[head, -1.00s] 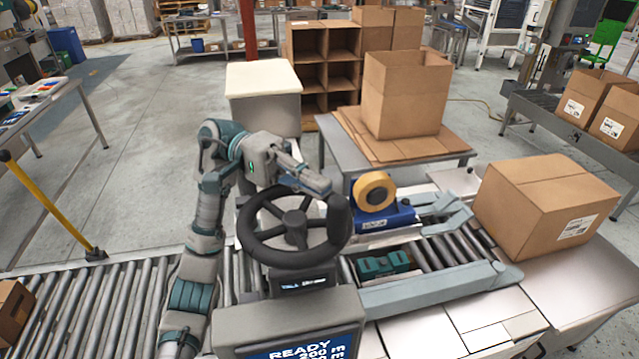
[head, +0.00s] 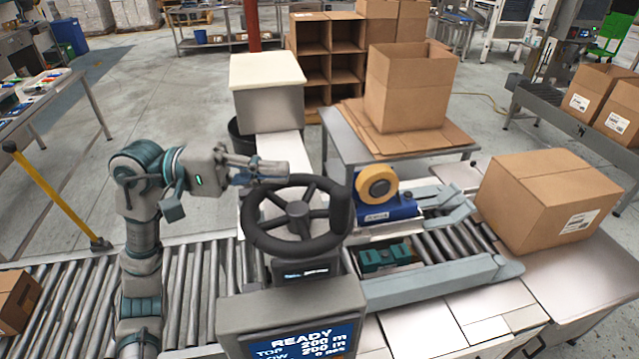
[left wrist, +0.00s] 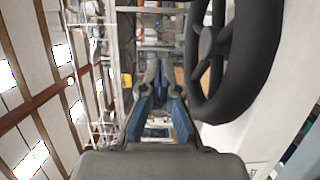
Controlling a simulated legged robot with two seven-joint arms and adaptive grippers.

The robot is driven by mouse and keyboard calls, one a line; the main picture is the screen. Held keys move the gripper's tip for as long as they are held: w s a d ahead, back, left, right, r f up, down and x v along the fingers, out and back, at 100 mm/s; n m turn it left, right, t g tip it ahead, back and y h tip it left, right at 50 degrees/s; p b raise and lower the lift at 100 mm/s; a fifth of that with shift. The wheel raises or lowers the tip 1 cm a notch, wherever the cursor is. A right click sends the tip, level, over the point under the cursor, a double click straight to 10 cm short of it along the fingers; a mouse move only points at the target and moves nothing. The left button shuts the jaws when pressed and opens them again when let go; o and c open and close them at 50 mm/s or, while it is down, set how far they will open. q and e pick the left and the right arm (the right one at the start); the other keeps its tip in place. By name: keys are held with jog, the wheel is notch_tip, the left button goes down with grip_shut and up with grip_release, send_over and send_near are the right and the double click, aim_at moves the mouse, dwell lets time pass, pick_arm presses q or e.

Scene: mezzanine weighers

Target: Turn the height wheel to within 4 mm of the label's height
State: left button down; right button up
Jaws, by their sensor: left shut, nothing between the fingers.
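The black height wheel (head: 297,221) stands on a grey console in the middle of the head view, with spokes and a thick grip at its right rim. My left gripper (head: 284,172) is just behind and left of the wheel's upper rim, shut and empty. In the left wrist view its fingers (left wrist: 158,75) meet beside the wheel (left wrist: 225,60), which fills the right side. Contact with the rim cannot be told. My right gripper is not in view.
A blue tape unit (head: 383,203) with a tape roll sits behind the wheel on the roller conveyor (head: 75,310). A closed, labelled carton (head: 545,200) stands at right. An open carton (head: 408,95) stands on a table behind. A yellow post (head: 50,190) is at left.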

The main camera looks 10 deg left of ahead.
aim_at(328, 213)
pick_arm(q)
jog(key=shift+d, duration=0.35)
jog(key=d, duration=0.3)
jog(key=d+p, duration=0.1)
jog(key=d, duration=0.2)
jog(key=d+p, duration=0.1)
jog(key=d, duration=0.2)
jog(key=shift+w+r, duration=0.1)
jog(key=shift+w, duration=0.3)
jog(key=shift+s+a, duration=0.15)
jog(key=shift+s, duration=1)
jog(key=shift+s+a, duration=0.15)
jog(key=shift+s, duration=0.45)
jog(key=shift+a, duration=0.3)
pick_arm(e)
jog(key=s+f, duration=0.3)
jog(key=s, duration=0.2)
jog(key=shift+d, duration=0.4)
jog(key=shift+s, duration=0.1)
pick_arm(q)
jog(key=shift+s+d+g, duration=0.1)
jog(key=shift+g, duration=0.2)
